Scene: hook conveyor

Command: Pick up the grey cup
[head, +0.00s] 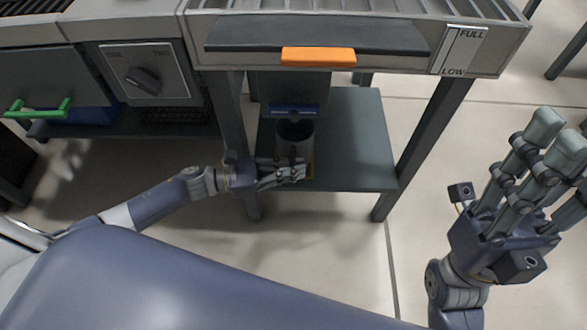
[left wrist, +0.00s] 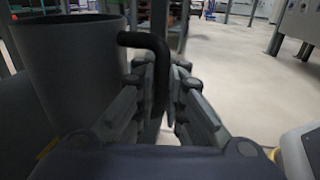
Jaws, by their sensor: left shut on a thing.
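The grey cup (head: 296,150) stands upright at the lower shelf under the conveyor, with its dark open top showing. In the left wrist view the cup's grey body (left wrist: 68,65) fills the left side, and its black handle (left wrist: 150,42) reaches right, between my fingers. My left gripper (head: 292,173) is shut on the handle; it also shows in the left wrist view (left wrist: 162,100). I cannot tell whether the cup's base touches the shelf, since my fingers hide its lower part. My right gripper (head: 552,150) is at the right, open and empty, far from the cup.
The dark shelf (head: 355,140) has free room right of the cup. Table legs (head: 425,150) flank it. The conveyor frame with an orange handle (head: 318,56) overhangs above. A blue-fronted dispenser (head: 294,111) is right behind the cup. A dial panel (head: 145,75) stands left.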

